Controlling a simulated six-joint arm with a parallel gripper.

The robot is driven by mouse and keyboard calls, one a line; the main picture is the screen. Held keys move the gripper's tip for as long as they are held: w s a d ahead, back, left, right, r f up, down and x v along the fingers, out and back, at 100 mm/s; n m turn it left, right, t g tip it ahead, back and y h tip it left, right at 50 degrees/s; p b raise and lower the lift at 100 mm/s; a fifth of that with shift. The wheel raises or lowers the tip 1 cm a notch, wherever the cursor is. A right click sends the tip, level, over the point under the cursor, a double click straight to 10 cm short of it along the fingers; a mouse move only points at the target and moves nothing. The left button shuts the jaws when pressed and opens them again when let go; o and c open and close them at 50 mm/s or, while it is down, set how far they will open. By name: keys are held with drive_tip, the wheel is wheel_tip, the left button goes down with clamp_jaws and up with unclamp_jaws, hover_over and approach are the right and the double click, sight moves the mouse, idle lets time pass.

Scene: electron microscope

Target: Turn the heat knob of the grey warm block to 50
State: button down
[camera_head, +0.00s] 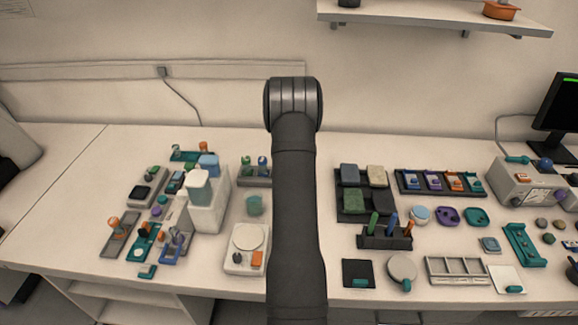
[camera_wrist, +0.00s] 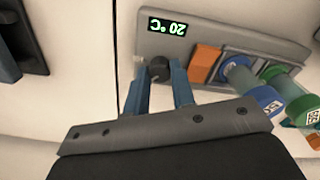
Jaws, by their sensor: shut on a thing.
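The grey warm block (camera_wrist: 215,35) appears upside down in the wrist view. Its lit display (camera_wrist: 167,27) reads 20 °C. The dark round heat knob (camera_wrist: 158,68) is beside the display, between the two blue fingers of my gripper (camera_wrist: 157,82). The fingers are shut on the knob. In the head view, the left end of what looks like this block (camera_head: 254,182) shows beside my arm. The display, the knob and my gripper are hidden behind my arm there.
An orange piece (camera_wrist: 205,63) and tubes with blue (camera_wrist: 262,103) and green caps stand on the block close to the fingers. A dark tray (camera_wrist: 25,35) lies on the left in the wrist view. In the head view, racks and small items crowd the bench on both sides.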

drive_tip(key=m, duration=0.5)
drive_tip(key=shift+m, duration=2.4)
drive_tip(key=c, duration=1.2)
unclamp_jaws()
